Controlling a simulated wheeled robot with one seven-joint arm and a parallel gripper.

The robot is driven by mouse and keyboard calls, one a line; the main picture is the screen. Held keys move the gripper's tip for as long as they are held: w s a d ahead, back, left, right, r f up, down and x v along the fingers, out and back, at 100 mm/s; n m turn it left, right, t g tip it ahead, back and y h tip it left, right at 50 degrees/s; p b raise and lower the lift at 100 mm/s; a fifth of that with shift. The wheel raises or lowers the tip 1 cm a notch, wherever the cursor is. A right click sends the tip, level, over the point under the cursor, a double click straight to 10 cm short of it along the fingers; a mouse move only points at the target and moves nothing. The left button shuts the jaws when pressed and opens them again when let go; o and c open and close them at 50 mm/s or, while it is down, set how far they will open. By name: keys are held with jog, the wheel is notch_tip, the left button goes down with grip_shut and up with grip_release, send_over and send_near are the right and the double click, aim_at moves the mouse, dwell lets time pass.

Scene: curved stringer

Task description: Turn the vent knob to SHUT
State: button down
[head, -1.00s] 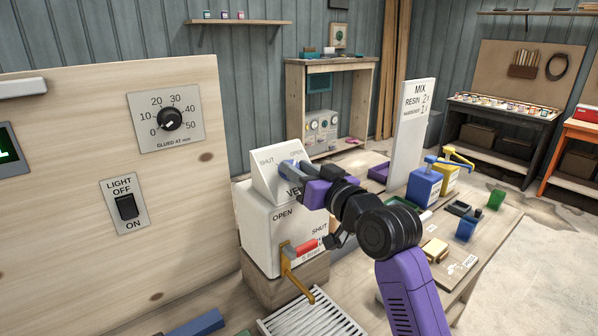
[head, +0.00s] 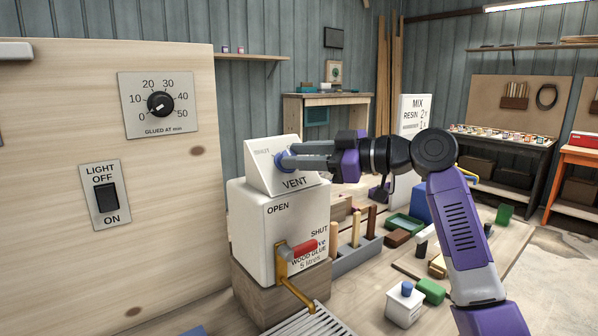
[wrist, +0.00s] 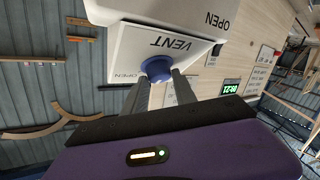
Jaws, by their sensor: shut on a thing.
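The blue vent knob (head: 282,166) sits on the sloped white VENT panel (head: 262,178) on top of the glue box. My gripper (head: 288,159) reaches in from the right and is shut on the knob. In the wrist view, the knob (wrist: 157,67) shows between the two grey fingertips (wrist: 160,80), with the panel upside down. An OPEN label is readable beside the knob in that view. In the head view the fingers cover part of the panel, and the label at its upper left is too small to read surely. I cannot tell which way the knob points.
A wooden board with a dial (head: 160,104) and light switch (head: 106,197) stands at left. A grey tray (head: 354,256) and several small items lie right of the box.

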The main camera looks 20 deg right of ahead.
jog(key=n+g, duration=0.1)
jog(key=n+g+p, duration=0.1)
jog(key=n, duration=0.1)
jog(key=n+g, duration=0.2)
jog(key=shift+w+d+r+y+p, duration=0.1)
jog(key=shift+w+r+y+p, duration=0.15)
jog(key=shift+r+y+p, duration=0.15)
jog(key=n+g+p, duration=0.2)
jog(key=n, duration=0.1)
jog(key=shift+w+p, duration=0.1)
jog(key=shift+p, duration=0.2)
jog(key=shift+n+g+h+p, duration=0.3)
jog(key=shift+n+g+p, duration=0.2)
jog(key=shift+n, duration=0.1)
jog(key=shift+f, duration=0.15)
jog(key=c, duration=1)
grip_release()
jog(key=v, duration=0.7)
jog(key=shift+d+r, duration=0.3)
jog(key=shift+d, duration=0.05)
